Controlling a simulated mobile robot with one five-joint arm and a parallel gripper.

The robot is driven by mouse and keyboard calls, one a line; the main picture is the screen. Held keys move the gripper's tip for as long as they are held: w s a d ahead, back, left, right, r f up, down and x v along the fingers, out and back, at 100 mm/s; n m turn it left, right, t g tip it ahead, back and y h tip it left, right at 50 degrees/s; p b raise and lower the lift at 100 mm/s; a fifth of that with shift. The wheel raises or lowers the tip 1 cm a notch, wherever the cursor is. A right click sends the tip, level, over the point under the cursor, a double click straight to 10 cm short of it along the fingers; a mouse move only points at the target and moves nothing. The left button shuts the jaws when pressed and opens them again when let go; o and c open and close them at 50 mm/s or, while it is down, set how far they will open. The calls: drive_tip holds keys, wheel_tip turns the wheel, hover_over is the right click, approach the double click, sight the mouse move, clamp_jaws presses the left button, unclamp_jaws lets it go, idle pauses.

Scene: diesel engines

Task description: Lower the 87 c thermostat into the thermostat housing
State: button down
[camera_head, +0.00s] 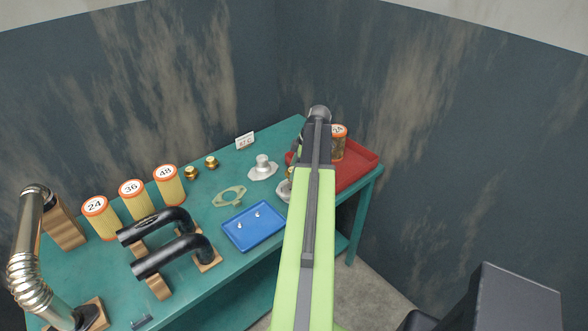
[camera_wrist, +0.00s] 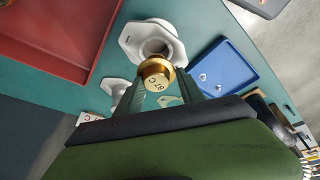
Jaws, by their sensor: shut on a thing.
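My gripper (camera_wrist: 158,82) is shut on a brass thermostat (camera_wrist: 156,79) whose face is marked 87 C. In the wrist view the thermostat overlaps the near part of the pale grey thermostat housing (camera_wrist: 130,38), whose round dark opening shows just beyond the brass flange. I cannot tell how much gap lies between them. Only the left edge of the housing (camera_head: 282,190) shows there, beside my arm.
A grey cover (camera_head: 262,168), a gasket (camera_head: 219,200), two other brass thermostats (camera_head: 191,173) and a blue tray (camera_head: 240,240) with bolts lie left of my arm. A red tray (camera_head: 362,168) holding a canister (camera_head: 338,148) is at the right. Filters and black pipes fill the table's left.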

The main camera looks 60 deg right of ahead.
drive_tip(key=shift+f+b, duration=2.75)
drive_tip(key=shift+f, duration=0.35)
drive_tip(key=c, duration=0.6)
unclamp_jaws()
drive_tip(key=shift+c, duration=1.1)
drive_tip(key=shift+s, duration=0.1)
wheel_tip(320, 180, up, 8)
drive_tip(key=p, duration=0.8)
